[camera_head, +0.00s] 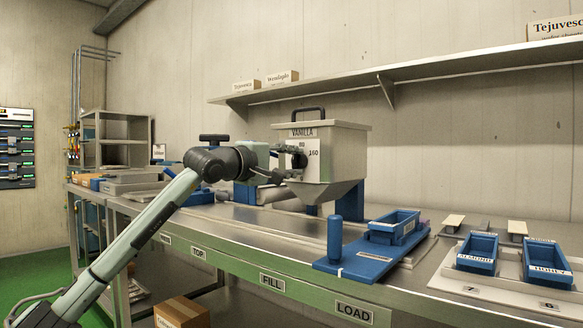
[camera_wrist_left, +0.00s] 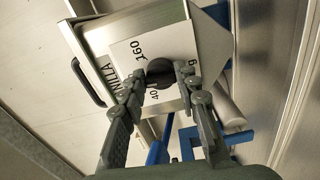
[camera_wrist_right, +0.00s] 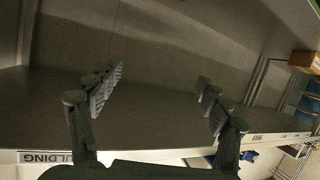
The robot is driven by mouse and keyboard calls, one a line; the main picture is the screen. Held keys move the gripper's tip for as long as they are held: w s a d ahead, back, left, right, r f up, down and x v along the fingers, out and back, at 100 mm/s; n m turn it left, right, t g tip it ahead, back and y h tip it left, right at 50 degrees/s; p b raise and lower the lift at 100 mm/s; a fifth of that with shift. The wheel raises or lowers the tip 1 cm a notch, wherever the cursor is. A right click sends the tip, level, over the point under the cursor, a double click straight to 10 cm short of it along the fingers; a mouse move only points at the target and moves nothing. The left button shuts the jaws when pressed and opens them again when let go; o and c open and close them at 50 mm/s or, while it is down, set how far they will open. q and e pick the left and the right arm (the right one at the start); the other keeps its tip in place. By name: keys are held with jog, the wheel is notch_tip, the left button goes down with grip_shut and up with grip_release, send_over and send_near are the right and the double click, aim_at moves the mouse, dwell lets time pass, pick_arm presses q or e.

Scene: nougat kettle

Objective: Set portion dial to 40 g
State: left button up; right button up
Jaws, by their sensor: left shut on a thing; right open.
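The grey metal hopper (camera_head: 340,150), labelled VANILLA, stands on the long bench and carries a pale dial plate on its front. The dark round portion dial (camera_wrist_left: 160,72) sits on that plate in the left wrist view. The marks 160 and 40 are readable around it; another mark is partly hidden by a finger. I cannot tell where the dial points. My left gripper (camera_wrist_left: 163,86) is shut on the dial, one finger on each side. In the head view my left gripper (camera_head: 285,165) covers part of the plate. My right gripper (camera_wrist_right: 156,88) is open and empty.
A blue fixture with an upright post (camera_head: 334,240) and a blue tray (camera_head: 393,227) stand right of the hopper. Blue bins marked ALMOND (camera_head: 477,254) and another (camera_head: 547,263) stand farther right. A wall shelf (camera_head: 420,74) runs above. A grey surface fills the right wrist view.

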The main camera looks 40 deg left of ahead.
pick_arm(q)
jog(key=n+b, duration=0.1)
jog(key=n, duration=0.4)
jog(key=shift+n, duration=0.3)
jog(key=n, duration=0.3)
jog(key=shift+r+n+b, duration=0.1)
jog(key=shift+n+b, duration=0.2)
jog(key=shift+a+n, duration=0.1)
jog(key=shift+n, duration=1.7)
pick_arm(e)
jog(key=a+r+t+y, duration=0.3)
jog(key=a+r+t, duration=0.2)
jog(key=r, duration=0.5)
jog(key=shift+r, duration=0.15)
pick_arm(q)
jog(key=shift+r, duration=0.1)
pick_arm(e)
jog(key=shift+s+r, duration=0.1)
jog(key=shift+r, duration=0.05)
pick_arm(q)
jog(key=o, duration=1.2)
jog(key=shift+c, duration=0.2)
